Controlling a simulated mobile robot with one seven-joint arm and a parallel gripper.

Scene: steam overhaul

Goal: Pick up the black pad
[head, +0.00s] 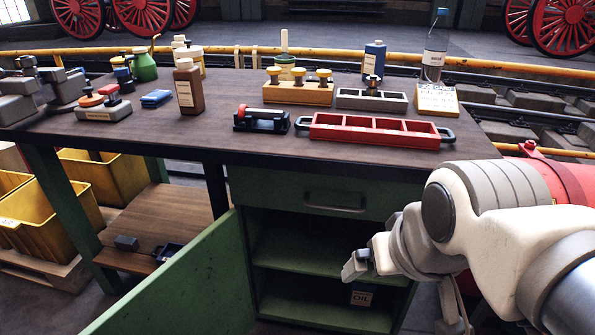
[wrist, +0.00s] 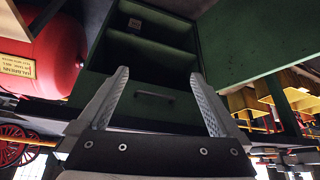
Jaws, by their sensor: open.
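No thing is plainly a black pad. A small dark block (head: 126,243) on the low wooden shelf at the left could be it, but I cannot tell. My gripper (head: 355,266) is in front of the open green cabinet (head: 330,232), well to the right of that block. In the wrist view my gripper (wrist: 158,76) is open, with nothing between its fingers, and faces the cabinet's drawer handle and shelves.
The open cabinet door (head: 185,285) stands between my gripper and the low wooden shelf (head: 165,215). An oil container (head: 361,296) is low in the cabinet. The workbench holds a red tray (head: 375,143), bottles and blocks. Yellow bins (head: 40,225) stand at the left.

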